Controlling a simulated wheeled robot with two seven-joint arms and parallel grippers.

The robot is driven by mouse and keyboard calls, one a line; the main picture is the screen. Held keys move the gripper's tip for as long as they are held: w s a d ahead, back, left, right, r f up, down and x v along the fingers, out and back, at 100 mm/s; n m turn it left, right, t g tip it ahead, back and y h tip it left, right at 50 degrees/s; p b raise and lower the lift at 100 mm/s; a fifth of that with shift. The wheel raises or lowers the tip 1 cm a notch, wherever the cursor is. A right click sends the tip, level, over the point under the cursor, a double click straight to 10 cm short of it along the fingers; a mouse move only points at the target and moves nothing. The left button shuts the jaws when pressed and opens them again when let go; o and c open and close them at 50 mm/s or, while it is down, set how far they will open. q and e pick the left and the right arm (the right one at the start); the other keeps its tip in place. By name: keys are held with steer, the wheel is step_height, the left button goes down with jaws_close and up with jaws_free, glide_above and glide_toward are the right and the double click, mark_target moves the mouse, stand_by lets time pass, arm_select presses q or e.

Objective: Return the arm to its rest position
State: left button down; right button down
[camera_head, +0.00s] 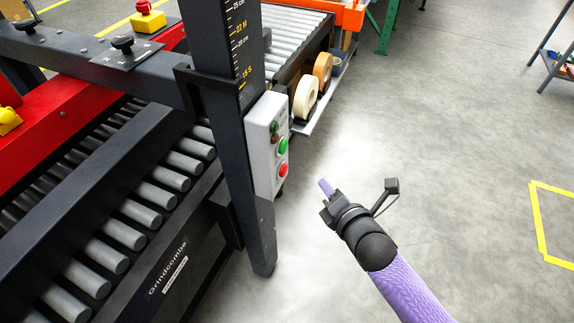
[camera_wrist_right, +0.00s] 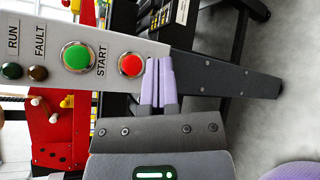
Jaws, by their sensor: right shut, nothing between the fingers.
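My right gripper (camera_head: 326,188) is shut and empty in the head view, to the right of the machine's control box and apart from it in the picture. Its purple fingers (camera_wrist_right: 157,82) lie together in the right wrist view, where they overlap the edge of the control box beside the red button. The grey control box (camera_head: 262,150) is fixed to a dark upright post (camera_head: 257,220). It carries a green START button (camera_wrist_right: 77,56), a red button (camera_wrist_right: 131,65) and two dark lamps marked RUN and FAULT. My left gripper is in neither view.
The machine's roller bed (camera_head: 130,235) and red beam (camera_head: 40,150) fill the left side. Tape rolls (camera_head: 306,96) sit on a side shelf behind the control box. Open grey floor (camera_head: 450,150) lies to the right, with yellow floor tape (camera_head: 537,225) and a rack at the edge.

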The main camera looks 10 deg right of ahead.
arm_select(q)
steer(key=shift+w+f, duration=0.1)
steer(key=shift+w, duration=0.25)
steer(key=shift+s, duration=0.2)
